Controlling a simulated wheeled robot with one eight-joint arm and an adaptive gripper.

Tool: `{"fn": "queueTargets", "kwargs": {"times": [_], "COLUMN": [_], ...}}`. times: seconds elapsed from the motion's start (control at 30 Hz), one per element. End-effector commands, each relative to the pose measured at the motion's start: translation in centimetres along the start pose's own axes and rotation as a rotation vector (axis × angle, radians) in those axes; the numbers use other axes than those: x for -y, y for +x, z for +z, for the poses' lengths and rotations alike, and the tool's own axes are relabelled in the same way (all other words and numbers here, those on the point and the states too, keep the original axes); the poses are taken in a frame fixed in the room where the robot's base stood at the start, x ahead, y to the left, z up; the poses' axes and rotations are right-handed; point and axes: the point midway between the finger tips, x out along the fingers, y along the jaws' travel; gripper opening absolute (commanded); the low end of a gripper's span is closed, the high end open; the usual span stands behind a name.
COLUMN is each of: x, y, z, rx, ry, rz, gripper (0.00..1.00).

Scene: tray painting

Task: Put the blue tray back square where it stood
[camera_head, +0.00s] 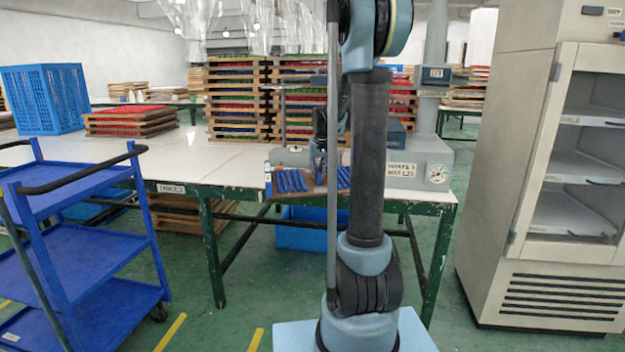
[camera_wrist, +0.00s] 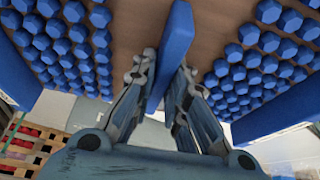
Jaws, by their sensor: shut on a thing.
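The blue tray (camera_head: 313,190) shows at the front edge of the table, partly hidden behind my arm. It has a brown base with rows of blue pieces. In the wrist view its blue side wall (camera_wrist: 22,72) and many blue hexagonal pieces (camera_wrist: 85,50) fill the upper picture, on both sides of a blue middle bar (camera_wrist: 176,40). My gripper (camera_wrist: 165,85) is shut on that bar, one finger on each side. In the head view my gripper (camera_head: 318,160) is small and partly hidden. I cannot tell whether the tray touches the table.
The white table (camera_head: 165,160) has clear room to the left. A stack of wooden trays (camera_head: 237,100) and a blue crate (camera_head: 45,100) stand farther back. A grey scale (camera_head: 437,172) is at the right end. A blue cart (camera_head: 75,255) is at left and a cabinet (camera_head: 540,250) at right.

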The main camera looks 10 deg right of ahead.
Motion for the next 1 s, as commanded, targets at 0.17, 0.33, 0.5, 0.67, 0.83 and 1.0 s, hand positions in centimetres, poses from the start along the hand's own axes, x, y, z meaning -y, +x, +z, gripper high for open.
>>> {"fn": "queueTargets", "kwargs": {"times": [0.17,0.33,0.5,0.67,0.83,1.0], "x": [0.3,0.6,1.3,1.8,2.0,2.0], "y": [0.2,2.2,3.5,3.5,3.5,3.5], "z": [-0.8,0.1,0.7,0.7,0.7,0.7], "rx": [-0.004,-0.003,-0.002,-0.001,-0.001,-0.002], "ry": [-0.012,-0.015,-0.024,-0.029,-0.029,-0.029], "rz": [0.008,0.006,0.004,0.001,-0.001,-0.002], "gripper": [0.0,0.0,0.0,0.0,0.33,0.33]}}
